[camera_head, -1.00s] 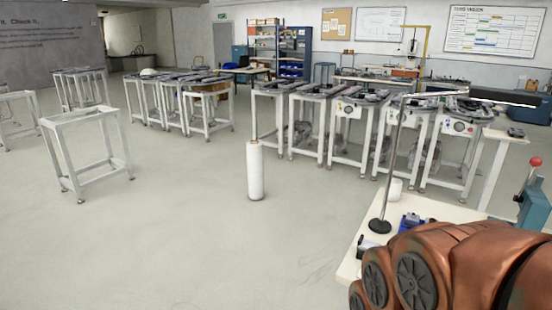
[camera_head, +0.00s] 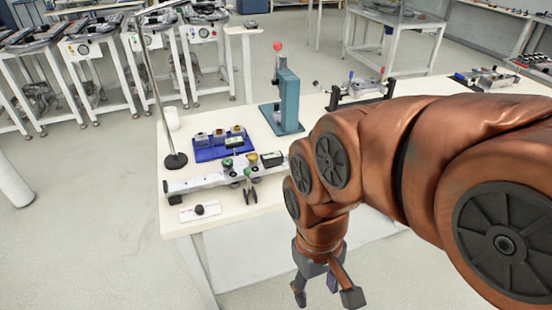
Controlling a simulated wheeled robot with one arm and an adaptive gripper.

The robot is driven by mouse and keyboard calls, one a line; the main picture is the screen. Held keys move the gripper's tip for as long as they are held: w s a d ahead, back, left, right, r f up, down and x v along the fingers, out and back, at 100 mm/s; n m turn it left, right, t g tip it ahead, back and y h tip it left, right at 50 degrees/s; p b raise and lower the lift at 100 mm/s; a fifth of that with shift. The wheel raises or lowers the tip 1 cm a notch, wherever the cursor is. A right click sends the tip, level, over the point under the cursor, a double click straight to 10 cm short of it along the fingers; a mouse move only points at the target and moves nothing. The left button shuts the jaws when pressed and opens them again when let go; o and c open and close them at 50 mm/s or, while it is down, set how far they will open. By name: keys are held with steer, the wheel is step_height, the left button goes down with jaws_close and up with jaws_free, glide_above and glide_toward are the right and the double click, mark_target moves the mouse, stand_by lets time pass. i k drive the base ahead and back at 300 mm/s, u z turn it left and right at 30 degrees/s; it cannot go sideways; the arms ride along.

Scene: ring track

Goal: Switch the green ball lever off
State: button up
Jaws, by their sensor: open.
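A silver bar-shaped fixture (camera_head: 205,182) lies along the near left part of the cream table. A small green ball (camera_head: 228,163) stands up on it, looking like the top of a lever; whether it is on or off is too small to tell. My gripper (camera_head: 326,292) hangs at the bottom centre, fingers spread, open and empty. In the picture it is below and right of the green ball, in front of the table's front edge, and apart from it.
The cream table (camera_head: 290,172) also bears a blue tray (camera_head: 208,155) with small parts, a teal press (camera_head: 288,98) with a red ball, a lamp stand (camera_head: 175,160) and a black knob on a white plate (camera_head: 200,209). Open floor lies left and in front.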

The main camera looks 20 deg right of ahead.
mark_target(247, 171)
steer(key=u, duration=0.6)
steer(key=i, duration=0.35)
steer(key=u, duration=0.5)
